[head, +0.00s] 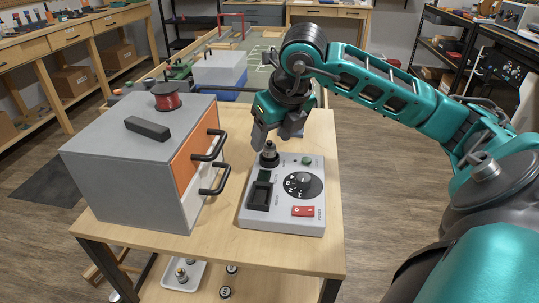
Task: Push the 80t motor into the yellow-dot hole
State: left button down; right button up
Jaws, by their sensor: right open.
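My right gripper (275,141) is open and points down above the back left of a grey device (290,218). A small motor-like part (269,157), dark below with a metallic top, stands upright at the device's back left corner, just below the fingertips. I cannot tell whether the fingers touch it, and no 80t marking is readable. No yellow dot or hole can be made out; the gripper and part cover some of that corner. My left gripper is not in view.
The device carries a dial (303,185) and red switch (303,211). A grey box (130,165) with black handles stands close on its left, a red spool (167,96) on top. Below the table are a white tray (197,277) and small cylindrical parts (225,291).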

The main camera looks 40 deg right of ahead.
aim_at(270, 142)
jog(key=shift+x, duration=1.55)
grip_shut()
